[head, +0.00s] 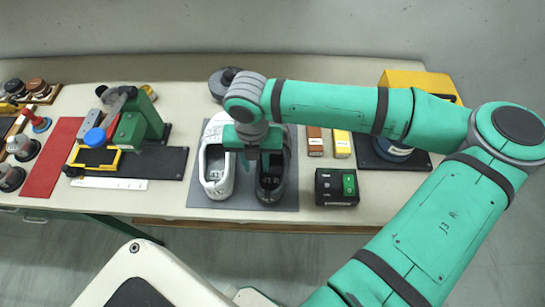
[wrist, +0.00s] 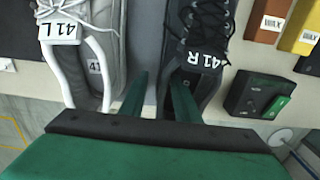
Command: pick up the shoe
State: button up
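A dark grey shoe (head: 270,188) marked "41 R" stands upright on a grey mat (head: 240,202). It also shows in the wrist view (wrist: 197,30). A light grey-white shoe (head: 217,165) marked "41 L" stands just left of it, also in the wrist view (wrist: 112,45). My gripper (head: 259,165) is over the dark shoe's heel end. In the wrist view its two green fingers (wrist: 160,88) are apart. The left finger is in the gap between the shoes; the right one is over or in the dark shoe's opening. Contact with its side wall cannot be told.
A black box with a green switch (head: 336,186) stands right of the mat. Brown (head: 315,141) and yellow (head: 341,143) boxes are behind it. A green press-like fixture (head: 138,125) stands left. A red strip (head: 53,155) lies further left.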

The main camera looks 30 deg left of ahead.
grip_shut()
dwell(1.4)
